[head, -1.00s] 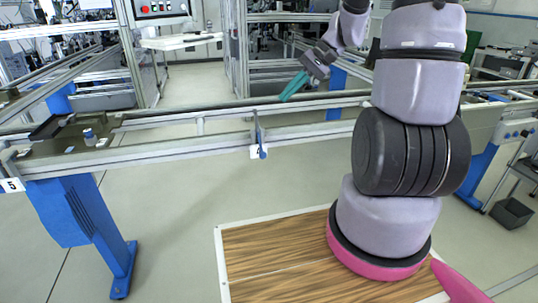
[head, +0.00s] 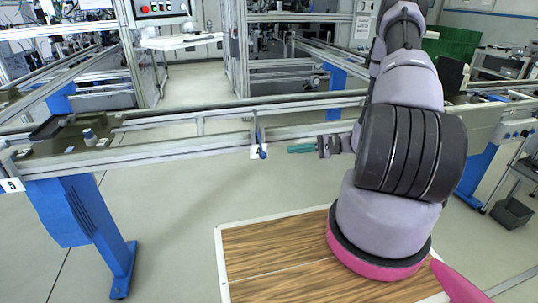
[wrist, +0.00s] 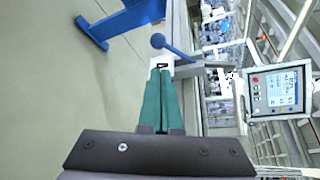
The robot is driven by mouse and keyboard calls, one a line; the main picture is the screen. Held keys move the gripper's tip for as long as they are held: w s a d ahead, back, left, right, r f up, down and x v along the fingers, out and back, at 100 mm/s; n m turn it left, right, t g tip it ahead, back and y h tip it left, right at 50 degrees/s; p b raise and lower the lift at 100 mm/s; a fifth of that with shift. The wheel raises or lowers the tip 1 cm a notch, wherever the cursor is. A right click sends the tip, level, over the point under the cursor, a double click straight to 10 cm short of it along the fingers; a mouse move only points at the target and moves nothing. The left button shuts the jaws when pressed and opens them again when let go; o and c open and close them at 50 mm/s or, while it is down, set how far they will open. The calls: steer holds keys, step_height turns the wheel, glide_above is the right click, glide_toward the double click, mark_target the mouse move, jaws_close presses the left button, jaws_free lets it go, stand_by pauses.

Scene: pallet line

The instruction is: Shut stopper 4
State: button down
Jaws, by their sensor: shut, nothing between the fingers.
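Stopper 4 is a lever with a blue ball knob (head: 263,154) on the near side of the conveyor rail, beside a white number plate (head: 254,152) that my view partly hides. The lever hangs down over the rail. My gripper (head: 291,149), with teal fingers, is shut and empty. It points left at the knob's height, a short gap to its right. In the wrist view the closed fingertips (wrist: 161,74) are just short of the plate (wrist: 161,62), with the blue knob (wrist: 158,41) beyond them.
The conveyor rail (head: 200,151) runs across the view. A plate marked 5 (head: 11,185) is at the far left above a blue leg (head: 85,225). A control screen (wrist: 278,88) shows at right in the wrist view. The floor in front of the rail is clear.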

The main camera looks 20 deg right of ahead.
steer(key=shift+d+f, duration=0.1)
steer(key=shift+f, duration=0.35)
steer(key=x, duration=1)
